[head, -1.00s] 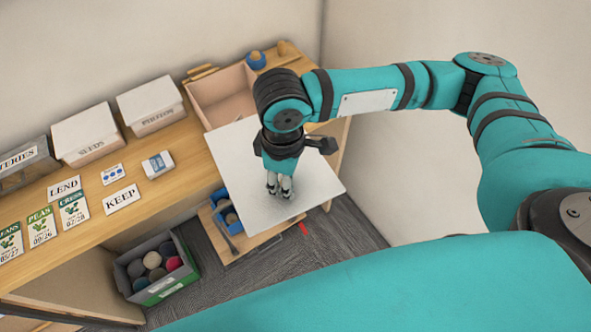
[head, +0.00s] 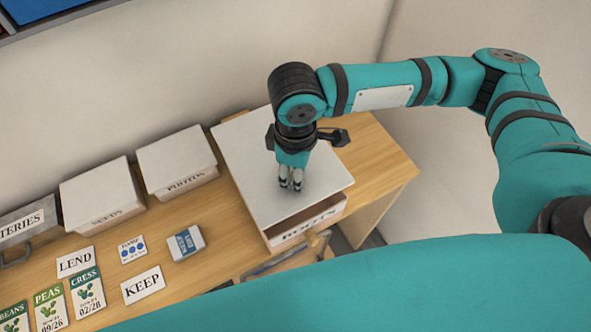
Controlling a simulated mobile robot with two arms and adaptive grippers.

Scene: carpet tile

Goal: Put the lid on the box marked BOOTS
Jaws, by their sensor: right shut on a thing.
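The box marked BOOTS (head: 310,227) stands on the wooden bench, its label facing front. The white lid (head: 247,150) covers most of its top. A strip of the box's inside shows between the lid's front edge and the front wall, so the lid sits apart from the wall there. My right gripper (head: 291,188) points down at the middle of the lid and is shut on it; the grip itself is hard to make out. Whether the lid touches the box at the back is hidden. My left gripper is not in view.
White lidded boxes marked PHOTOS (head: 181,182) and SEEDS (head: 118,216) stand left of the BOOTS box. Cards marked LEND (head: 75,261) and KEEP (head: 143,285), seed packets and a small box (head: 186,244) lie in front. The bench's right end (head: 385,165) is clear.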

